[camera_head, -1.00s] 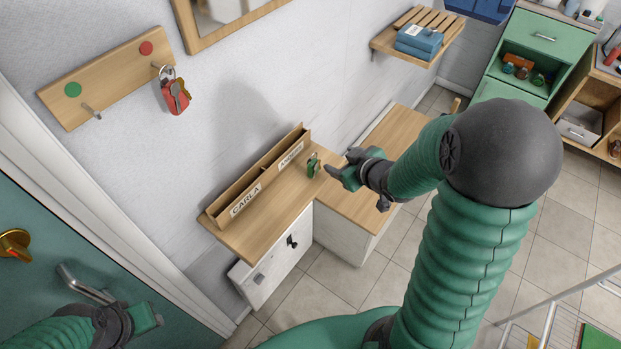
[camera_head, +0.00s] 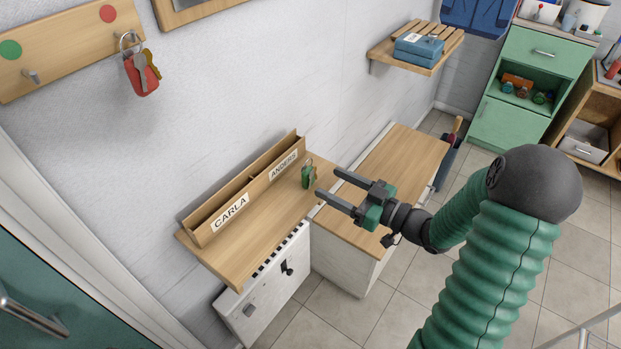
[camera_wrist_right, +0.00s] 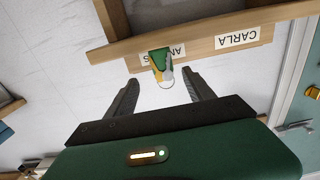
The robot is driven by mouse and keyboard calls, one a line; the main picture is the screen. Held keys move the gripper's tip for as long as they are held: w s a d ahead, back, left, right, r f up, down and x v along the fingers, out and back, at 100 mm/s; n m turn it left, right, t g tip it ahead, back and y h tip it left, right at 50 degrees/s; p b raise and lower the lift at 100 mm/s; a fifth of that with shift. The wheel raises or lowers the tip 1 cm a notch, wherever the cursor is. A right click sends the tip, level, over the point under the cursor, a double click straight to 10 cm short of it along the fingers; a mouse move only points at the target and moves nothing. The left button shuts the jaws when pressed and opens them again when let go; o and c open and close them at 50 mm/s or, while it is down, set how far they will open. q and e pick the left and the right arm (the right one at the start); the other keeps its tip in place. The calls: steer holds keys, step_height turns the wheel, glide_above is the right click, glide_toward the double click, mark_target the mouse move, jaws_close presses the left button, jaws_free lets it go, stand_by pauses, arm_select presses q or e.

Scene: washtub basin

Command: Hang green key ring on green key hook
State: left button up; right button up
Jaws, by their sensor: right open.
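The green key ring (camera_head: 308,173) stands at the right end of the wooden shelf, just past the ANDERS label. In the right wrist view the green key ring (camera_wrist_right: 160,66) shows ahead, in line with the gap between my fingers. My right gripper (camera_head: 329,184) is open and empty, its fingertips a short way right of the key ring. The fingers also show apart in the right wrist view (camera_wrist_right: 162,90). The green-marked hook (camera_head: 31,76) is a bare peg on the wall board, under the green dot (camera_head: 10,50). My left gripper is out of view.
The red key ring (camera_head: 141,74) hangs on the hook under the red dot (camera_head: 108,13). A letter holder (camera_head: 246,188) labelled CARLA and ANDERS backs the shelf (camera_head: 247,237). A lower wooden-topped cabinet (camera_head: 395,165) stands to the right.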

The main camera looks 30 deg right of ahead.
mark_target(312, 176)
steer(key=shift+w+d+f, duration=0.1)
steer(key=shift+w, duration=0.25)
steer(key=w+a, duration=0.1)
steer(key=w, duration=0.1)
steer(key=w+a, duration=0.2)
steer(key=shift+w+a+b, duration=0.25)
steer(key=shift+a+b, duration=0.05)
steer(key=shift+b, duration=0.1)
steer(key=shift+s+d, duration=0.1)
steer(key=shift+d, duration=0.25)
steer(key=c, duration=0.4)
steer(key=shift+d, duration=0.2)
steer(key=c, duration=0.5)
steer(key=shift+a, duration=0.2)
jaws_close()
steer(key=shift+a, duration=0.15)
